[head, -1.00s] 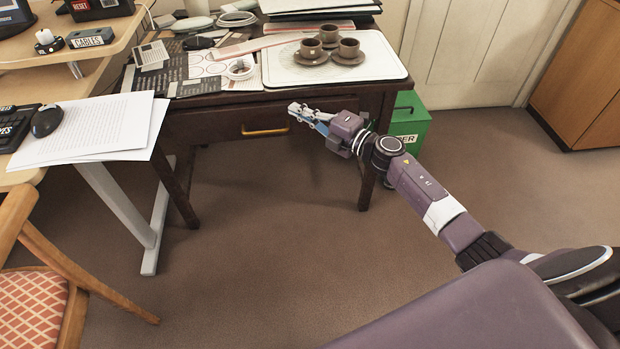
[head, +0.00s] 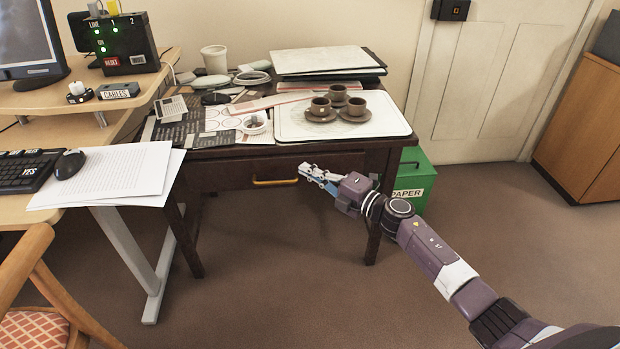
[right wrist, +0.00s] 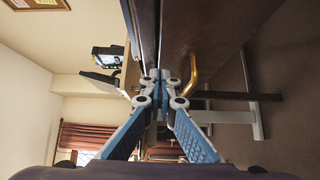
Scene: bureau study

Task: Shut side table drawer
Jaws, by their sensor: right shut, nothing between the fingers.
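The dark wooden side table (head: 384,150) stands against the wall. Its drawer (head: 228,178) has a brass handle (head: 275,183) on the front, which also shows in the right wrist view (right wrist: 194,72). In the head view the drawer front looks about flush with the table; a thin dark gap runs along its top edge in the wrist view. My right gripper (head: 306,169) is shut and empty, close to the drawer front just right of the handle. It also shows in the wrist view (right wrist: 160,76). I cannot tell if the fingertips touch the wood. My left gripper is out of view.
On the side table are a tray (head: 290,126) with several brown cups, papers and folders (head: 328,60). A green paper bin (head: 415,180) stands right of it. A desk (head: 60,130) and a chair (head: 35,260) are at left. The carpet in front is clear.

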